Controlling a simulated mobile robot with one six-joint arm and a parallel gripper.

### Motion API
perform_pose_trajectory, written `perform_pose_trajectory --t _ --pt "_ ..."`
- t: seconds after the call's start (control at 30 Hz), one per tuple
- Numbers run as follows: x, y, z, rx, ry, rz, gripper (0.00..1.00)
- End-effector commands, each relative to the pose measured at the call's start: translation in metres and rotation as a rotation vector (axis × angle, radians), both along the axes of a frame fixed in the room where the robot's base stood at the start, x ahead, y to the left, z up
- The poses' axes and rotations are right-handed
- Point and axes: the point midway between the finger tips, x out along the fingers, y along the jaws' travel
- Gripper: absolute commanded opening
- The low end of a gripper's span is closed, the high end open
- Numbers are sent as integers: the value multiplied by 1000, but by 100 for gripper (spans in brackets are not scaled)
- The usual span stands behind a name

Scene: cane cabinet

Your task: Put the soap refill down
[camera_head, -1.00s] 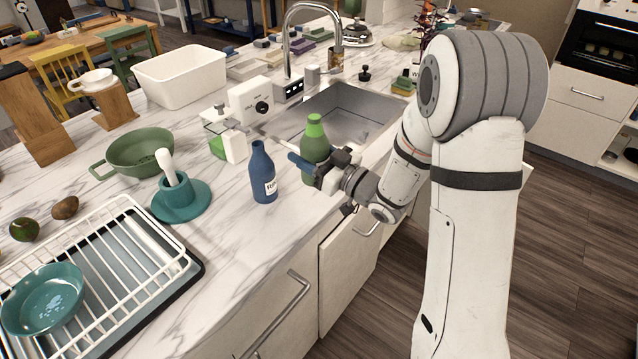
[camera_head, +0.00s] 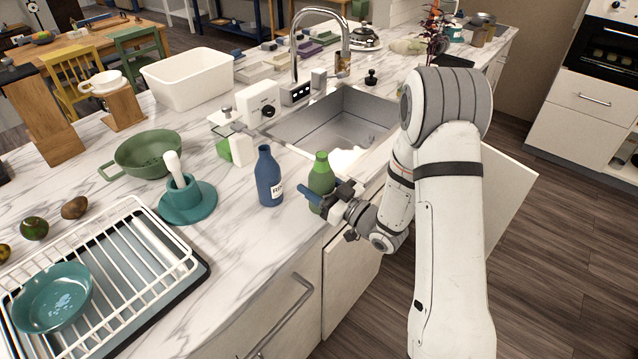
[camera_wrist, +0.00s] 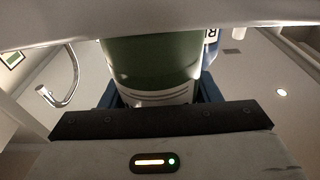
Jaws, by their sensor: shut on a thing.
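The soap refill appears to be the green bottle (camera_head: 321,175) with a lighter green top. It stands upright at the near counter edge, just right of a dark blue bottle (camera_head: 270,180). My gripper (camera_head: 322,197) is shut around its lower part from the near right side. The gripper hides the bottle's base, so I cannot tell whether it touches the marble counter (camera_head: 235,250). In the wrist view the green bottle (camera_wrist: 150,60), with a white band, fills the space between the blue fingers.
The sink (camera_head: 340,120) lies behind the green bottle, with an unclear white shape (camera_head: 347,159) by its near side. A teal mortar (camera_head: 188,200) and a dish rack (camera_head: 120,260) stand left. An open cabinet door (camera_head: 350,280) is below.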

Motion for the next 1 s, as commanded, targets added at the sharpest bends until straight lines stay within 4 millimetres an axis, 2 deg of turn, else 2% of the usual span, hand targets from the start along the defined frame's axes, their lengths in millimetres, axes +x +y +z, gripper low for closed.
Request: perform_pose_trajectory --t 0.17,0.2,0.43,0.8,1.0 --pt "0 0 -3 1 -2 0 19" --pt "0 0 -3 -1 -1 -1 58" --pt "0 -1 -2 0 0 -1 77" --pt "0 -1 3 -1 1 -2 78" --pt "-22 -33 -9 -1 2 -9 78"
